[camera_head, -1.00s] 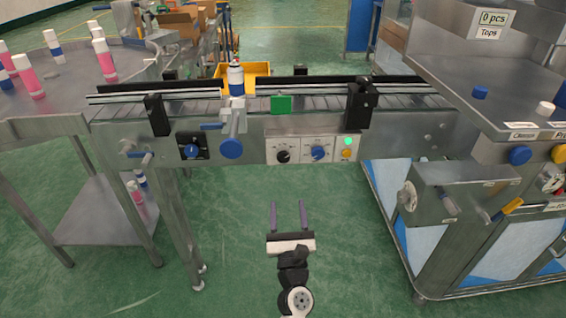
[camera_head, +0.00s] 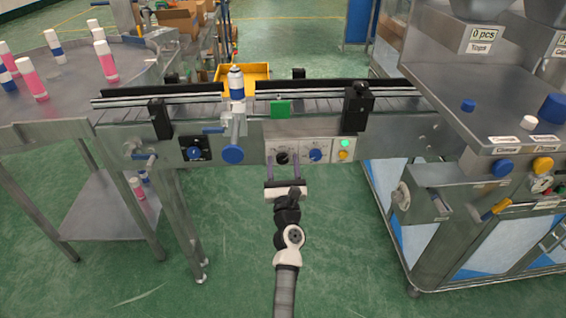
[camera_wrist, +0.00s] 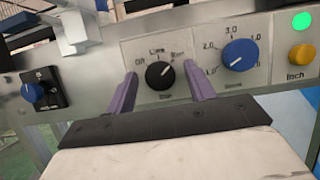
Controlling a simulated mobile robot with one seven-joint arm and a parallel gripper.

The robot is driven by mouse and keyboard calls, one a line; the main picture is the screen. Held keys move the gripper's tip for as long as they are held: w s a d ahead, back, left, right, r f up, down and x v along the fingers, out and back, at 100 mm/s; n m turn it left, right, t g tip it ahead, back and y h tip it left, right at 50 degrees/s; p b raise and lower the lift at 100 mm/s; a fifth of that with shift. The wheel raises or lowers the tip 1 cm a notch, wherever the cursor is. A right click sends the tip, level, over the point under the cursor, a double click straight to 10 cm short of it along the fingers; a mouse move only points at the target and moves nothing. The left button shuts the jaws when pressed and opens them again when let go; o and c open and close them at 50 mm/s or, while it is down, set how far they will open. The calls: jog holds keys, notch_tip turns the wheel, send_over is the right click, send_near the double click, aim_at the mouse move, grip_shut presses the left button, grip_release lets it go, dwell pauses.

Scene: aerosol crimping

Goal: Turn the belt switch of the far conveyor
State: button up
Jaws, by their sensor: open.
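The conveyor (camera_head: 240,151) spans the middle of the head view. Its front panel carries a black rotary knob (camera_wrist: 159,75) marked with Off and other positions; it also shows in the head view (camera_head: 282,158). Beside it on the right is a blue numbered dial (camera_wrist: 240,54). My gripper (camera_head: 284,160) is open and points at the panel. In the wrist view its two purple fingers (camera_wrist: 162,92) stand left and right of the black knob, with nothing held. I cannot tell whether the fingertips reach around the knob or stop short of it.
A green lamp (camera_wrist: 302,21) and a yellow Inch button (camera_wrist: 301,57) sit right of the dial. A blue switch (camera_wrist: 33,92) sits on the left. A steel machine (camera_head: 480,110) stands at right; the floor below is clear.

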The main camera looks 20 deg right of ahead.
jog(key=c, duration=1)
jog(key=shift+n+y, duration=0.4)
jog(key=n+y, duration=0.1)
jog(key=n, duration=0.2)
jog(key=n+y, duration=0.2)
jog(key=n, duration=0.1)
jog(key=shift+d, duration=0.15)
jog(key=n+y, duration=0.1)
jog(key=n, duration=0.2)
jog(key=n+g+y, duration=0.1)
jog(key=n+y, duration=0.1)
jog(key=n, duration=0.2)
jog(key=shift+r, duration=0.1)
jog(key=n+g, duration=0.1)
jog(key=n, duration=0.2)
jog(key=n+g+y, duration=0.1)
jog(key=n, duration=0.2)
jog(key=shift+d+r, duration=0.1)
jog(key=shift+r, duration=0.1)
jog(key=n+g, duration=0.1)
jog(key=n, duration=0.3)
jog(key=shift+p, duration=0.4)
jog(key=shift+n+g, duration=0.3)
